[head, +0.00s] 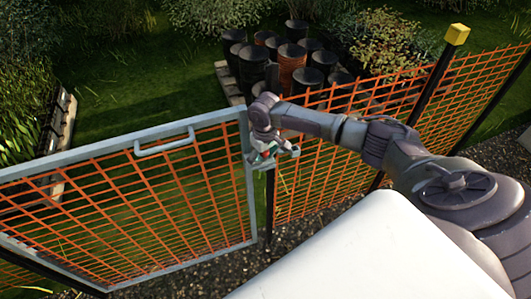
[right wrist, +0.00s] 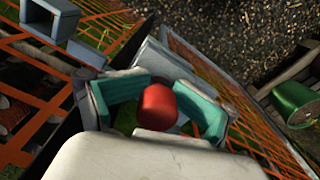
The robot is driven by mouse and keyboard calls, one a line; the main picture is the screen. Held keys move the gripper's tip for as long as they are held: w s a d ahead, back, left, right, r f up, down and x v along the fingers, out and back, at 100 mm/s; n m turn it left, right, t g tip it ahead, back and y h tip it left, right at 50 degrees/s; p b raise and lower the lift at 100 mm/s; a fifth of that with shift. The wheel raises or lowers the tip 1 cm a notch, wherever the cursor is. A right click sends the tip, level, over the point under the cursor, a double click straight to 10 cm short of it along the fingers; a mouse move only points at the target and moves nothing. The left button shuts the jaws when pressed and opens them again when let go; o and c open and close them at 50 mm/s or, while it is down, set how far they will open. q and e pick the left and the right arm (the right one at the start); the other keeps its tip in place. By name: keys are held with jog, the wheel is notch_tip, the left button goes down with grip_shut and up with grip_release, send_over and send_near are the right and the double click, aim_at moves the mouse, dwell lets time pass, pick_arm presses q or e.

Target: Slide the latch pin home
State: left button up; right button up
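The gate (head: 130,150) has a grey metal frame filled with orange mesh, and its right edge stands beside a dark post. My right gripper (head: 272,152) is at that edge, at latch height. In the right wrist view a red knob (right wrist: 158,106), likely the latch pin's handle, sits between the two teal finger pads of my right gripper (right wrist: 165,108). Gaps show on both sides of the knob, so the fingers look open around it. A grey hollow bracket (right wrist: 50,20) is at the upper left. The pin's shaft is hidden. My left gripper is not in view.
Orange mesh fence (head: 340,125) runs right from the gate to a yellow-capped post (head: 457,34). Several drums (head: 291,72) stand on pallets behind it. In the wrist view a green container (right wrist: 292,104) lies at the right. Gravel is on the near side.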

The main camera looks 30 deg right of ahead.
jog(key=shift+w+d+f, duration=0.1)
jog(key=shift+f, duration=0.05)
jog(key=shift+w+d+r, duration=0.1)
jog(key=shift+w+r, duration=0.15)
jog(key=shift+r, duration=0.15)
notch_tip(320, 180, up, 10)
jog(key=shift+s+r, duration=0.15)
jog(key=shift+r, duration=0.1)
jog(key=shift+s+a+r, duration=0.15)
jog(key=shift+a+r, duration=0.05)
jog(key=shift+r, duration=0.45)
jog(key=shift+s+f, duration=0.1)
jog(key=shift+f, duration=0.1)
